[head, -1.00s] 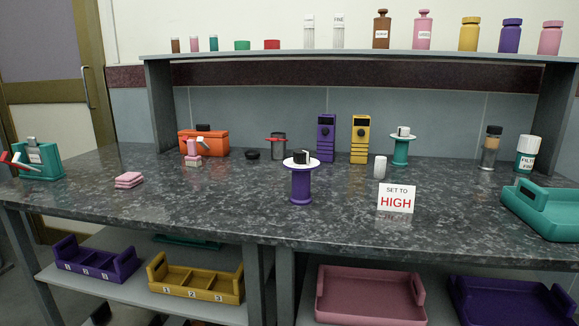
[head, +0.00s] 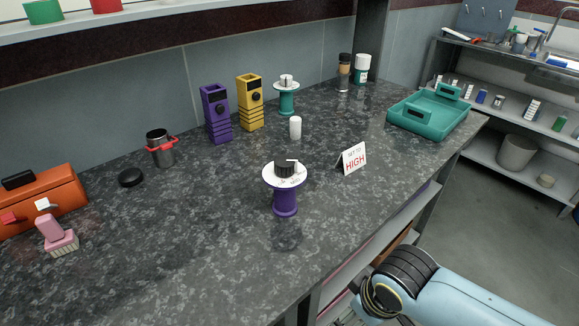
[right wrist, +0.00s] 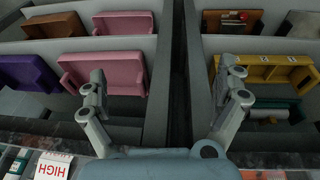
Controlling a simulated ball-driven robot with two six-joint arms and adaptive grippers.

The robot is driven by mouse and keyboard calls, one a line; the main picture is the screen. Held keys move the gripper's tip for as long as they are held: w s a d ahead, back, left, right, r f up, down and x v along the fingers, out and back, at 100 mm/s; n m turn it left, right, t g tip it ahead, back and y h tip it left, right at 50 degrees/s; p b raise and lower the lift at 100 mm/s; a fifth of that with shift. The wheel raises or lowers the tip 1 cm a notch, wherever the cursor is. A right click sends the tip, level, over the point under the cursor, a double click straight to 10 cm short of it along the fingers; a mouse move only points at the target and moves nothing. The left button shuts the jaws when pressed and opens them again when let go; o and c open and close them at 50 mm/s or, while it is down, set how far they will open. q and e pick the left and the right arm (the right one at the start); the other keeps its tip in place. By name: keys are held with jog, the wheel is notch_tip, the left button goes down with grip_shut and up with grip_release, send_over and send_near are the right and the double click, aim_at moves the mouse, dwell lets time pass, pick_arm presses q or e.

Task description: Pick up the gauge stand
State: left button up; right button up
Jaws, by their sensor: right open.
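Two spool-shaped stands with white dial discs are on the counter in the head view, and I cannot tell from looks alone which is the gauge stand. The nearer one is a purple stand (head: 285,203) with a black knob on its disc, upright at the middle. The other is a teal stand (head: 287,103) with a whitish knob, farther back. My right gripper (right wrist: 166,88) is open and empty in the right wrist view, facing the shelves under the counter. In the head view my right arm is at the lower right, below the counter's front edge. My left gripper is out of view.
A SET TO HIGH card (head: 352,158) stands right of the purple stand. A white cylinder (head: 295,128), purple device (head: 216,112) and yellow device (head: 250,102) are behind. A teal tray (head: 428,121) is at the right end.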

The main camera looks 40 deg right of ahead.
jog(key=shift+n+t+y, duration=0.3)
jog(key=shift+t, duration=0.1)
jog(key=w+r+p, duration=0.1)
jog(key=w+r, duration=0.1)
jog(key=r, duration=0.2)
jog(key=w+r+p, duration=0.1)
jog(key=w+r, duration=0.1)
jog(key=r, duration=0.2)
jog(key=w+r+p, duration=0.1)
jog(key=r, duration=0.3)
jog(key=shift+w+d, duration=0.1)
jog(key=shift+w, duration=0.3)
jog(key=n+y+p, duration=0.2)
jog(key=n+p, duration=0.1)
jog(key=p, duration=0.2)
send_near(287, 161)
jog(key=f, duration=0.2)
jog(key=shift+t, duration=0.3)
jog(key=x, duration=0.4)
jog(key=shift+w, duration=0.35)
jog(key=x, duration=0.5)
jog(key=shift+s+a+f, duration=0.15)
jog(key=shift+a+f, duration=0.05)
jog(key=shift+f, duration=0.2)
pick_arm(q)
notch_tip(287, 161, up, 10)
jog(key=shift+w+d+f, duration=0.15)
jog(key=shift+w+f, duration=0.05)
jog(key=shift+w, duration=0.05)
